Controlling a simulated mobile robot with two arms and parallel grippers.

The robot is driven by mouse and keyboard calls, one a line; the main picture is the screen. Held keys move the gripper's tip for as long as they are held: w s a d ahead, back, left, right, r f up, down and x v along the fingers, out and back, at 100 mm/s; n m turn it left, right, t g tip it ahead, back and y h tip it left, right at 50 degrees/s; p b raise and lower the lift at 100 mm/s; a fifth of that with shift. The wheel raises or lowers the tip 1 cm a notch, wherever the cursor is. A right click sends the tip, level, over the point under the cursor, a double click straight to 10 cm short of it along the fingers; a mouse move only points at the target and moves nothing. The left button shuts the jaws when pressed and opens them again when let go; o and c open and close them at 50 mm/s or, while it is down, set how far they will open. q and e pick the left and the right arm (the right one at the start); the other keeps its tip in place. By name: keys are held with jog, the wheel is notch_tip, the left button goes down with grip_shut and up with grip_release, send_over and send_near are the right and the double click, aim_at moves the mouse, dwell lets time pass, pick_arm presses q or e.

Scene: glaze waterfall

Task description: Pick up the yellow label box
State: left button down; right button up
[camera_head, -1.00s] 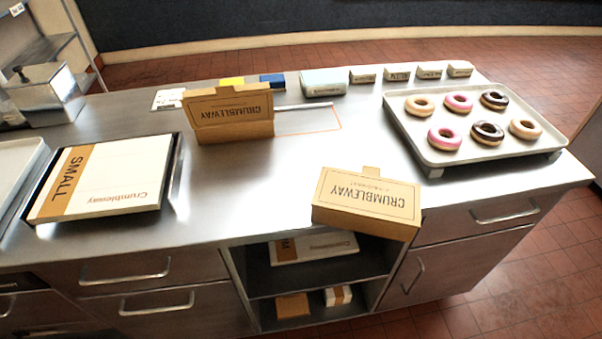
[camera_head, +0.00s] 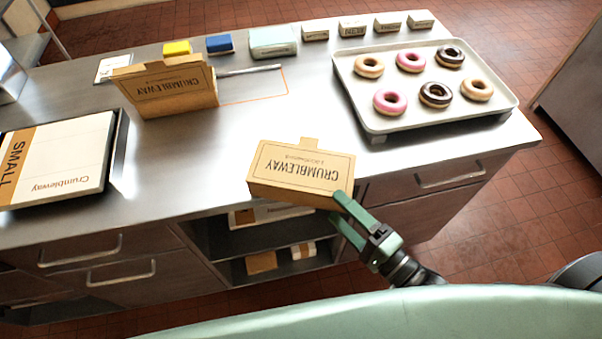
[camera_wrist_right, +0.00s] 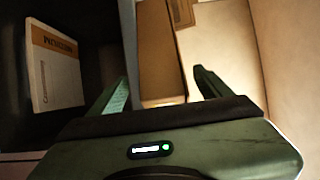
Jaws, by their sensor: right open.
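The yellow label box (camera_head: 177,48) is small and sits at the back left of the counter, left of a blue box, partly behind an upright brown Crumbleway box. My right gripper (camera_head: 338,208) is open at the front edge of the counter, far from the yellow box. Its fingertips are at the near right corner of another brown Crumbleway box (camera_head: 300,170). In the right wrist view, a brown cardboard side (camera_wrist_right: 160,60) shows between the open fingers (camera_wrist_right: 160,88); I cannot tell whether they touch it. The yellow box is not seen there. My left gripper is not in view.
The upright brown box (camera_head: 170,88) stands in front of the yellow box. A blue box (camera_head: 220,44), a pale green box (camera_head: 273,42) and several small white boxes line the back. A donut tray (camera_head: 360,100) is at right.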

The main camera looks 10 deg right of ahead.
aim_at(334, 203)
jog(key=x, duration=0.2)
jog(key=p+x, duration=0.1)
jog(key=shift+w+a+r, duration=0.15)
jog(key=shift+w+r, duration=0.15)
jog(key=shift+r, duration=0.05)
jog(key=shift+w+a+f, duration=0.15)
jog(key=shift+w, duration=0.05)
jog(key=c, duration=1.4)
jog(key=shift+o, duration=0.2)
